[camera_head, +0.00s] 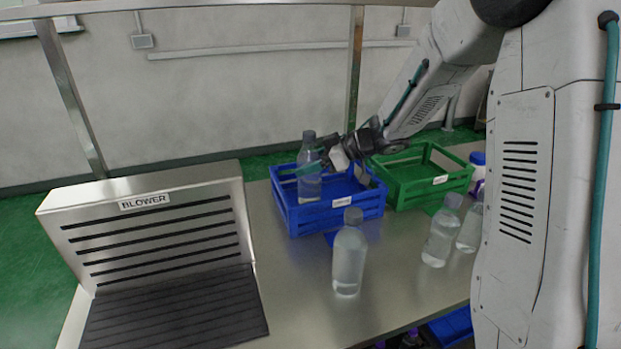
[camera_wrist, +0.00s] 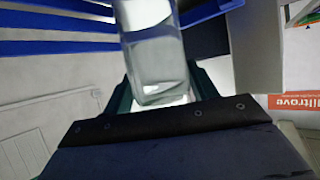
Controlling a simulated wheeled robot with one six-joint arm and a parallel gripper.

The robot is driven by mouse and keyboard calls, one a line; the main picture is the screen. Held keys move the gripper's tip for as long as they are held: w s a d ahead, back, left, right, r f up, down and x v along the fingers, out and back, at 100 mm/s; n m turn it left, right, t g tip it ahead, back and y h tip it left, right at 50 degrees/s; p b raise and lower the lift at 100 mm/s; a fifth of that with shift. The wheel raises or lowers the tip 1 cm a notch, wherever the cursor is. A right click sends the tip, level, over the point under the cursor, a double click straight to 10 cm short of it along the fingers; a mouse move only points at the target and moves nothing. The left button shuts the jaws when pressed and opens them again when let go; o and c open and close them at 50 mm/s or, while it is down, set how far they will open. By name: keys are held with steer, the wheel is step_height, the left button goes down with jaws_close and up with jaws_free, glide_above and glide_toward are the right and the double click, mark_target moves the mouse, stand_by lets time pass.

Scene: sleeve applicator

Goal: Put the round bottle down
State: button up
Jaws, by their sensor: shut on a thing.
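A clear bottle with a grey cap (camera_head: 309,186) stands about upright at the left part of the blue crate (camera_head: 340,217). My gripper (camera_head: 312,166) reaches in from the right, and its teal fingers are shut on this bottle below the cap. The bottle's lower part is inside the crate's outline; I cannot tell whether it touches the crate floor. In the wrist view the clear bottle (camera_wrist: 155,50) sits between the fingers, with the crate's blue slats behind it.
A green crate (camera_head: 407,192) stands right of the blue one. Clear bottles stand on the steel table in front (camera_head: 349,262) and at the right (camera_head: 441,238). A white bottle with a blue cap (camera_head: 477,172) is behind them. A steel blower (camera_head: 150,228) stands at the left.

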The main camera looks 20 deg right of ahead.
mark_target(310, 177)
steer(key=shift+a+f, duration=0.1)
steer(key=shift+f, duration=1.75)
steer(key=shift+f, duration=0.1)
steer(key=o, duration=1.4)
steer(key=shift+f, duration=0.1)
steer(key=shift+c, duration=0.2)
